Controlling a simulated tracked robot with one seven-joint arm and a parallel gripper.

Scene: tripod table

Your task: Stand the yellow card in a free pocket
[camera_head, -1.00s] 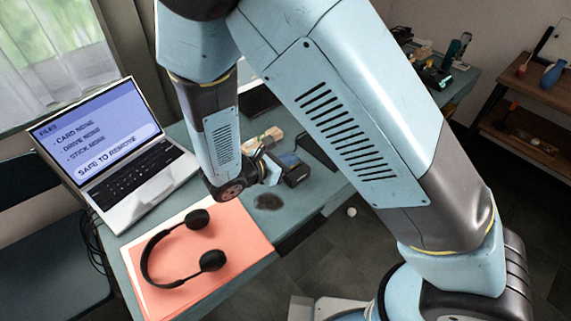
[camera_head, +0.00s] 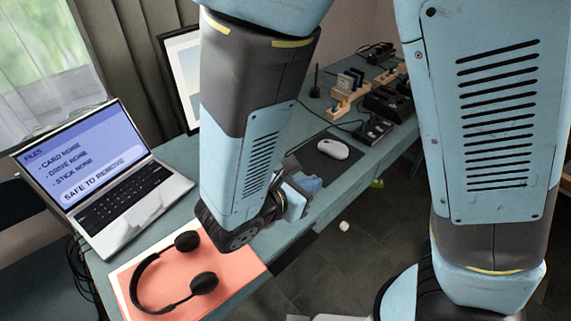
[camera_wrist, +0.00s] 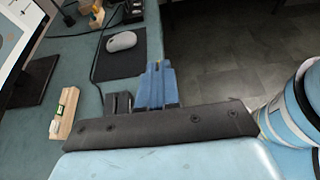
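A small speck of yellow (camera_wrist: 157,64) shows at the tip of my gripper's blue finger in the wrist view; I cannot tell whether it is the yellow card. My gripper (camera_wrist: 140,95) is over the table near its front edge, and it also shows partly behind my arm in the head view (camera_head: 298,190). Whether its fingers are shut on anything is unclear. A wooden holder (camera_head: 338,109) with upright blue and pale cards (camera_head: 350,80) stands farther back on the table. Its separate pockets are too small to make out.
A grey mouse (camera_head: 333,149) lies on a dark mat (camera_head: 315,160) between my gripper and the holder. Dark devices (camera_head: 374,131) stand to the right. A laptop (camera_head: 120,195), headphones (camera_head: 170,270) and a small wooden block with a green part (camera_wrist: 64,113) are also on the table.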

